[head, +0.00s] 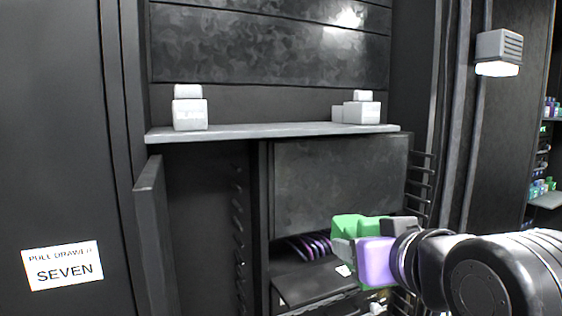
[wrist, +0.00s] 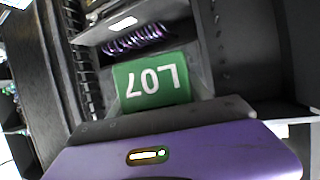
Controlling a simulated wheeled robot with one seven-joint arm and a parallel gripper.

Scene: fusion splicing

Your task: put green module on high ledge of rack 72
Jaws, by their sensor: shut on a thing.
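The green module (head: 346,227) is in my gripper (head: 352,246), in front of the open rack below the ledge. In the wrist view the module (wrist: 150,82) shows a white label "L07", upside down, just beyond the gripper's purple body (wrist: 190,158). My gripper is shut on the module; the fingertips are largely hidden. The high ledge (head: 270,131) is a grey shelf across the rack, above and behind the gripper. No rack number 72 is readable in these views.
White blocks stand on the ledge's left end (head: 190,110) and right end (head: 361,109); its middle is clear. A rack door (head: 155,235) stands open at left. Purple coiled cables (head: 308,245) lie inside the rack. A sign (head: 63,266) reads "PULL DRAWER SEVEN". A lamp (head: 498,50) hangs at right.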

